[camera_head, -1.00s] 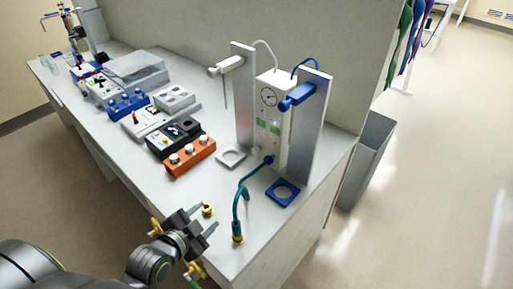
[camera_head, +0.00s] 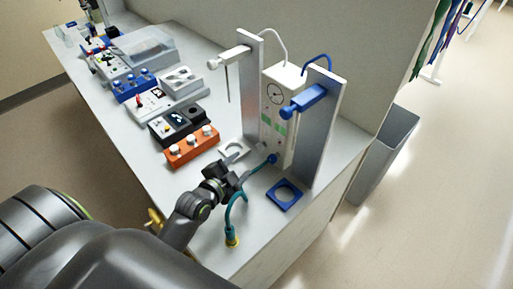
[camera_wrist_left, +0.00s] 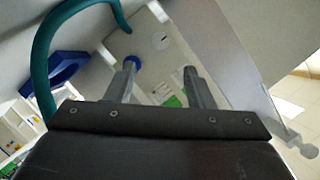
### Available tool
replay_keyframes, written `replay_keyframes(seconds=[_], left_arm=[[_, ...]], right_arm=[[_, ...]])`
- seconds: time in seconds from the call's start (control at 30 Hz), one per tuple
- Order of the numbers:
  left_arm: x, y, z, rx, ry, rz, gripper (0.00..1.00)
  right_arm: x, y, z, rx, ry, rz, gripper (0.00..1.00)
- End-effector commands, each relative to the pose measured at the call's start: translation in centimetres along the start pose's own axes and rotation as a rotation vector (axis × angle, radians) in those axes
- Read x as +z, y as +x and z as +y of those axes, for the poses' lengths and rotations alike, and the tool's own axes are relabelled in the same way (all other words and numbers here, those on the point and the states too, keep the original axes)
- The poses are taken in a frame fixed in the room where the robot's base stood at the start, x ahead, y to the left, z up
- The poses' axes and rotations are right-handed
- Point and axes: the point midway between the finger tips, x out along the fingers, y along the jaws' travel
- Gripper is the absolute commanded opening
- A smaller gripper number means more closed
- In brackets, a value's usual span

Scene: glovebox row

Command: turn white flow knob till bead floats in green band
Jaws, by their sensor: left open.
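The white flow panel (camera_head: 275,125) with a round gauge (camera_head: 275,92) and green bands (camera_head: 279,127) stands between two upright plates. My left gripper (camera_head: 238,178) is in front of the panel's lower part, open and empty. In the left wrist view its two fingers (camera_wrist_left: 163,78) are apart and point at the panel. The bead is too small to tell. My right gripper is not in view.
The teal hose (camera_head: 230,213) arches close to my left gripper. A blue square ring (camera_head: 285,195) and a white one (camera_head: 234,148) lie on the bench. An orange box with white knobs (camera_head: 192,146) is at left. A grey bin (camera_head: 385,155) stands right of the bench.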

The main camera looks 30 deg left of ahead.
Motion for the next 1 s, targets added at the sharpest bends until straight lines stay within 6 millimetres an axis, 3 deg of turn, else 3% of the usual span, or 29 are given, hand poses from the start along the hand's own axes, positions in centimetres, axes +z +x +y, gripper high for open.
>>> replay_keyframes(seconds=[0.23,0.53,0.73,1.0], left_arm=[[-0.2,4.2,-0.1,0.000,-0.001,0.001,0.48],[-0.1,8.4,-0.1,0.001,0.000,0.000,0.48],[0.0,9.9,0.0,0.001,-0.001,0.000,0.48],[0.0,10.3,0.0,0.000,-0.001,0.000,0.48]], right_arm=[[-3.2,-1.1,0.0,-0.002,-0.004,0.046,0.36],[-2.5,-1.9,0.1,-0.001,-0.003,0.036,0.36],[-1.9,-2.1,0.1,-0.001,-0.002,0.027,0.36],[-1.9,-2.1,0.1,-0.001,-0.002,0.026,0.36]])
